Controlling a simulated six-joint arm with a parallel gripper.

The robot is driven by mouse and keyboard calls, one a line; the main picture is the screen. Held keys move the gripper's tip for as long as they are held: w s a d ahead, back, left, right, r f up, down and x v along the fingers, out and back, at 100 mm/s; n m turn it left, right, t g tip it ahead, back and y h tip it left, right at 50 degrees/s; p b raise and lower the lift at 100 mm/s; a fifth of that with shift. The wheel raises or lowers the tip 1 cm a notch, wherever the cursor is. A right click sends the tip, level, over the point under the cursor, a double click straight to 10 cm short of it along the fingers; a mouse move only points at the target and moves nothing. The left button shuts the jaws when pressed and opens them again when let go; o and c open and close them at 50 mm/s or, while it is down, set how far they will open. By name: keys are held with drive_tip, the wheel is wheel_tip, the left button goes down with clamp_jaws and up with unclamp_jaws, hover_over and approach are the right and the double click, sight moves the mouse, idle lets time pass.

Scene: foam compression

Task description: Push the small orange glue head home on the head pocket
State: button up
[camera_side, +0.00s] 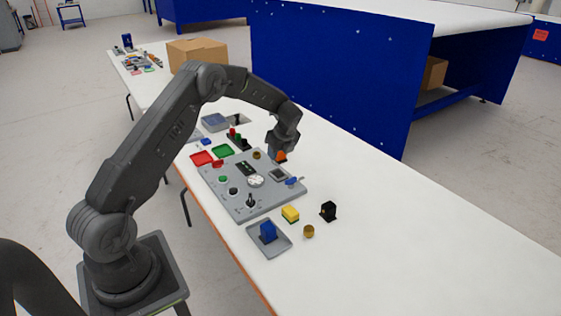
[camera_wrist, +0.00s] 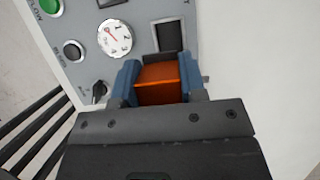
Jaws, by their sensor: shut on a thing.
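The small orange glue head (camera_wrist: 160,82) sits between the two blue fingers of my gripper (camera_wrist: 160,80), which is shut on it. In the side view the orange head (camera_side: 281,156) shows at the tip of my gripper (camera_side: 280,153), which points down over the grey panel. The head pocket appears to be the dark square recess (camera_wrist: 168,37) on the panel, just beyond the held head in the wrist view. In the side view it is the dark square (camera_side: 279,174) near the panel's right edge. The head looks apart from the pocket. Its underside is hidden.
The grey panel (camera_side: 229,201) carries a white dial (camera_side: 256,180), buttons and a black knob (camera_side: 251,201). A yellow block (camera_side: 290,213), a black part (camera_side: 328,210) and a blue part (camera_side: 268,231) on a grey tray stand in front. The white table to the right is clear.

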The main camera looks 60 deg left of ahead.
drive_tip(key=shift+w+d+x, duration=0.1)
drive_tip(key=shift+w+x, duration=0.1)
drive_tip(key=shift+x, duration=0.9)
drive_tip(key=shift+w+d+x, duration=0.1)
drive_tip(key=shift+w+x, duration=0.05)
drive_tip(key=shift+x, duration=0.95)
drive_tip(key=shift+w+x, duration=0.2)
drive_tip(key=shift+x, duration=0.95)
drive_tip(key=shift+f, duration=0.8)
